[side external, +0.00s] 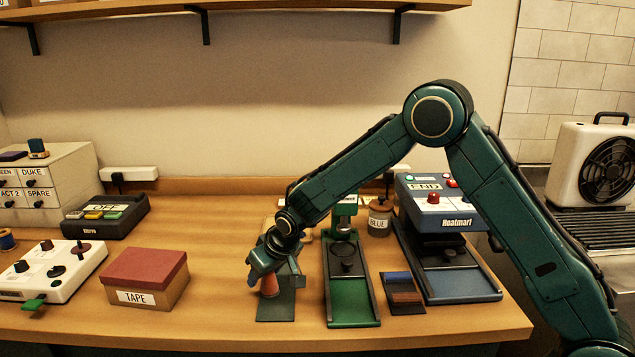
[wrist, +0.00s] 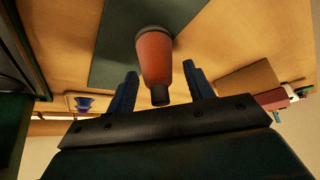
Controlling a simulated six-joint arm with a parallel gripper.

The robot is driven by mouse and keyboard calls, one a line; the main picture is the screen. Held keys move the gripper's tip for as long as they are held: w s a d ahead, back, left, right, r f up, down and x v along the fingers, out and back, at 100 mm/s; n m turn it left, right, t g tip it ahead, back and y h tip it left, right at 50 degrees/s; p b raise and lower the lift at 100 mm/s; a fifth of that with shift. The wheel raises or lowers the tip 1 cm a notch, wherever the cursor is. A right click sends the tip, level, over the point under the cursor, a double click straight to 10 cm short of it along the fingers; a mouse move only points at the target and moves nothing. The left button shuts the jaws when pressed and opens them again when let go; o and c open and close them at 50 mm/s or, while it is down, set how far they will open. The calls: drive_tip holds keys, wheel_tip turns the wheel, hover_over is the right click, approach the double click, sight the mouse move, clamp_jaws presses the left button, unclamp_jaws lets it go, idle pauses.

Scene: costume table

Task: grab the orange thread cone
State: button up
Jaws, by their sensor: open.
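The orange thread cone (side external: 269,287) stands on a dark green plate (side external: 276,309) near the front of the wooden table. My gripper (side external: 260,277) is right over it and hides its upper part in the side view. In the wrist view the cone (wrist: 155,57) shows between the two blue fingers of my gripper (wrist: 160,71), with a gap visible on each side. The jaws are open and hold nothing. The cone's dark narrow end points toward the gripper, and its wide end is toward the plate (wrist: 112,50).
A green press stand (side external: 352,308) is just right of the plate, with small blue and brown blocks (side external: 402,291) beyond it. A blue heat press (side external: 445,215) stands further right. The red-lidded TAPE box (side external: 146,275) is to the left, with bare table between.

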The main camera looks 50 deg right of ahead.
drive_tip(key=shift+c, duration=0.3)
drive_tip(key=c, duration=1)
drive_tip(key=shift+o, duration=0.2)
drive_tip(key=shift+r, duration=0.1)
drive_tip(key=shift+r, duration=0.5)
drive_tip(key=shift+s+a+r, duration=0.1)
drive_tip(key=shift+a+r, duration=0.05)
drive_tip(key=shift+r, duration=0.05)
drive_tip(key=s+a, duration=1.2)
drive_tip(key=shift+s+a, duration=0.25)
